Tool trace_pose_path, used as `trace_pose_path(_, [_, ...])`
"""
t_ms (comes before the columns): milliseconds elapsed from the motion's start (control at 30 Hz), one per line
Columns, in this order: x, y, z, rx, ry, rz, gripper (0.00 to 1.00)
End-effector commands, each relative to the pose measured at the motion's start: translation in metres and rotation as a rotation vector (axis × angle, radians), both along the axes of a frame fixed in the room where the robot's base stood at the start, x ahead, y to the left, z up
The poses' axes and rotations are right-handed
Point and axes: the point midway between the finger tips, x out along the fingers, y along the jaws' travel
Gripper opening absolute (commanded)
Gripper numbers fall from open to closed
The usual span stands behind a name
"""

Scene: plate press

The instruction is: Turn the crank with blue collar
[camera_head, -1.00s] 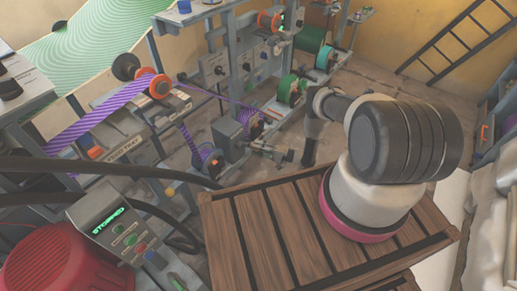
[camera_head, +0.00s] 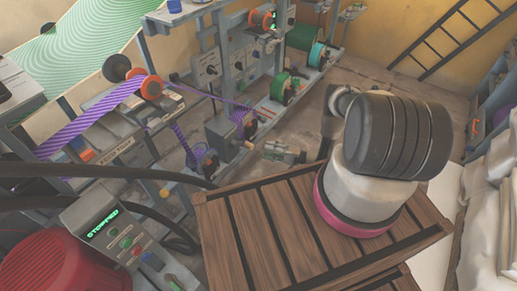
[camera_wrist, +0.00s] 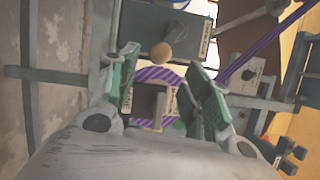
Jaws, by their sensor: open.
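In the wrist view my gripper (camera_wrist: 165,92) is open, its two green-padded fingers spread apart. Between and beyond them are a purple-and-white striped roll (camera_wrist: 158,73) and a grey block with labelled plates (camera_wrist: 143,103). A tan ball knob (camera_wrist: 161,53) shows just above the roll, in front of a dark grey box. I cannot tell whether this knob belongs to the crank with the blue collar; no blue collar is clear here.
A slatted wooden platform (camera_head: 290,225) lies in the foreground. A control box reading STOPPED (camera_head: 118,230) stands beside a red ribbed housing (camera_head: 55,265) at lower left. Green rollers (camera_head: 285,87) sit on the rail. Dark cables cross the left side. Open floor lies right of the machine.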

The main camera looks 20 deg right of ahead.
Motion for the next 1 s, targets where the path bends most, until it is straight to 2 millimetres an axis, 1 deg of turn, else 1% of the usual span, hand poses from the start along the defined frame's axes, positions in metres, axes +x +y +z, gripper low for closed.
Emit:
trace_pose_path(33, [-0.005, -0.01, -0.001, 0.001, 0.0, -0.005, 0.49])
trace_pose_path(100, [-0.011, -0.019, -0.001, 0.0, -0.001, -0.004, 0.49])
trace_pose_path(200, [-0.017, -0.028, -0.001, 0.001, 0.0, -0.002, 0.49])
trace_pose_path(300, [-0.019, -0.032, -0.002, 0.001, 0.0, -0.001, 0.49])
trace_pose_path(1000, [-0.02, -0.033, -0.002, 0.0, 0.0, 0.0, 0.49])
